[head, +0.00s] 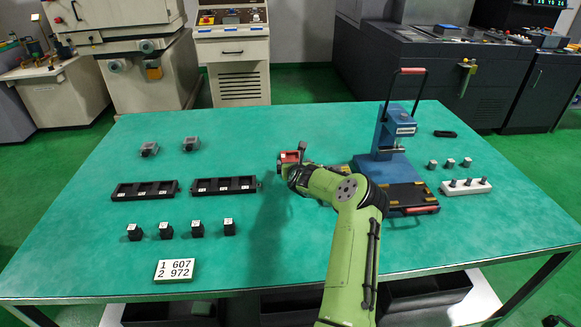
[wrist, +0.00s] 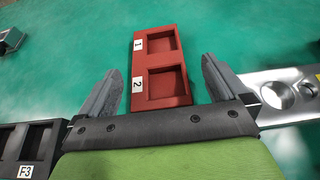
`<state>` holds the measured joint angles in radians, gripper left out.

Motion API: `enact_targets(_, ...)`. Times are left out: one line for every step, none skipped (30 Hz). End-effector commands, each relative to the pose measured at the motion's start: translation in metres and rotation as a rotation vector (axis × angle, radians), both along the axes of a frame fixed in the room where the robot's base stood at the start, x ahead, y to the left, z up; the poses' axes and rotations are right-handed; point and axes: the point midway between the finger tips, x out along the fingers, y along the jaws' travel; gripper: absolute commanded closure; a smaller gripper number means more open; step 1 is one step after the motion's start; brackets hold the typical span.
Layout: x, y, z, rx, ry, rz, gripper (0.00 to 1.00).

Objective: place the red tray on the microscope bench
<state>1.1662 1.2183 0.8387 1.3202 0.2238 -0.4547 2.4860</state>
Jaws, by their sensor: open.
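The red tray (wrist: 140,60) lies on the green table, with two square recesses labelled 1 and 2. In the wrist view it is between the spread fingers of my gripper (wrist: 158,72), with gaps on both sides. In the head view only a small part of the red tray (head: 288,157) shows beside my gripper (head: 300,155), mostly hidden by it. The gripper is open and holds nothing. A cream cabinet (head: 57,92) with small instruments on top stands at the far left of the head view; I cannot tell whether it is the microscope bench.
Black trays (head: 145,190) and several dark blocks (head: 166,230) stand on the left of the table (head: 270,265). A blue press (head: 395,165) stands right of my arm, near a white block with pins (head: 466,187). Large machines line the back. The table's front middle is mostly clear.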

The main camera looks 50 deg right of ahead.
Motion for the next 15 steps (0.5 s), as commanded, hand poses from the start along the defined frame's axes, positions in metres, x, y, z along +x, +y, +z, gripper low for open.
enact_targets(0.008, -0.003, -0.008, -0.001, -0.001, 0.0, 0.0)
enact_targets(0.012, -0.006, -0.011, -0.002, 0.0, -0.001, 0.0)
enact_targets(0.018, -0.008, -0.014, -0.001, 0.001, 0.001, 0.0)
enact_targets(0.02, -0.011, -0.016, -0.001, 0.002, -0.001, 0.0)
enact_targets(0.023, -0.014, -0.016, 0.0, 0.002, -0.001, 0.0)
enact_targets(0.026, -0.016, -0.017, -0.001, 0.001, -0.001, 0.0)
enact_targets(0.028, -0.018, -0.018, 0.0, 0.001, -0.001, 0.0)
enact_targets(0.029, -0.019, -0.019, 0.0, 0.0, -0.001, 0.0)
enact_targets(0.031, -0.02, -0.019, 0.0, 0.001, 0.0, 0.0)
enact_targets(0.032, -0.021, -0.019, 0.0, 0.001, 0.0, 0.0)
enact_targets(0.032, -0.021, -0.019, 0.0, 0.001, 0.0, 0.0)
enact_targets(0.032, -0.021, -0.018, -0.001, 0.002, 0.001, 0.0)
enact_targets(0.032, -0.021, -0.018, 0.0, 0.002, 0.002, 0.0)
enact_targets(0.032, -0.021, -0.018, 0.0, 0.002, 0.002, 0.0)
enact_targets(0.032, -0.021, -0.018, -0.001, 0.002, 0.001, 0.0)
